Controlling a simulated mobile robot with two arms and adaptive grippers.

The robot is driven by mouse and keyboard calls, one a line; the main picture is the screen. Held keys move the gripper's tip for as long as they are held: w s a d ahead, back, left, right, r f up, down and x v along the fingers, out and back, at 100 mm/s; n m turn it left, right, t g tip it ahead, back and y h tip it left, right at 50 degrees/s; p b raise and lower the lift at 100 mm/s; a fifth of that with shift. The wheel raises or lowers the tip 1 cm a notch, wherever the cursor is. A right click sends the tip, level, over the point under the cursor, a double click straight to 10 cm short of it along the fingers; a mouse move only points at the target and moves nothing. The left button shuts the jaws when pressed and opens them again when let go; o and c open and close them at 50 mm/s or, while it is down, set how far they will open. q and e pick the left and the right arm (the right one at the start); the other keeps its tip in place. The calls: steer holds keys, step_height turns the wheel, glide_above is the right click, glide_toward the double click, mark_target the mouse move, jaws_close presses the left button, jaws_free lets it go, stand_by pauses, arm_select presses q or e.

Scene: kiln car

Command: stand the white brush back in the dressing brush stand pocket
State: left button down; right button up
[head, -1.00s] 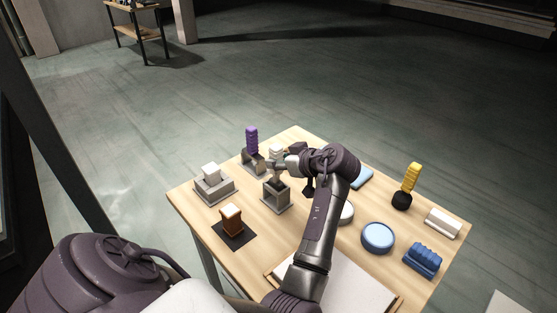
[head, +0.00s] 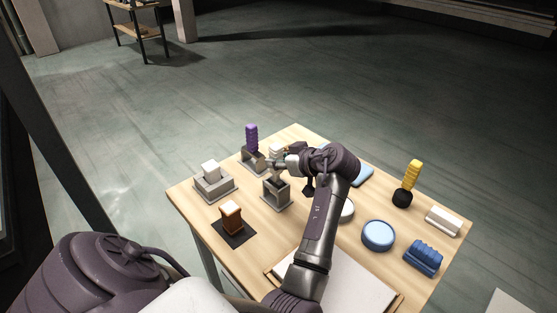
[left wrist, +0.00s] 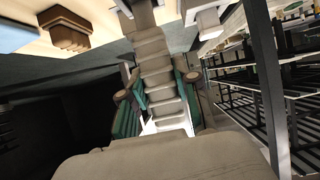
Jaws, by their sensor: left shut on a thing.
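My left gripper (head: 277,164) is shut on the ribbed handle of the white brush (head: 276,150), which stands roughly upright. In the left wrist view the pale ribbed handle (left wrist: 160,75) runs between the green-sided fingers. The grey dressing brush stand (head: 276,200) is a box with an open pocket, directly below the gripper. The brush's lower end is at the stand's mouth; I cannot tell how deep it sits. My fingers partly hide the brush in the head view. My right gripper is not in view.
A purple-handled brush in a grey holder (head: 252,140) stands just behind. A white block on a grey base (head: 211,180) and a brown block on a dark pad (head: 231,217) are at left. The table's front-left edge (head: 195,221) is near.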

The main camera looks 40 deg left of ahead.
arm_select(q)
steer(key=shift+f+b, duration=0.75)
steer(key=shift+f, duration=0.3)
steer(key=c, duration=0.8)
jaws_free()
steer(key=shift+o, duration=0.2)
steer(key=shift+d, duration=0.1)
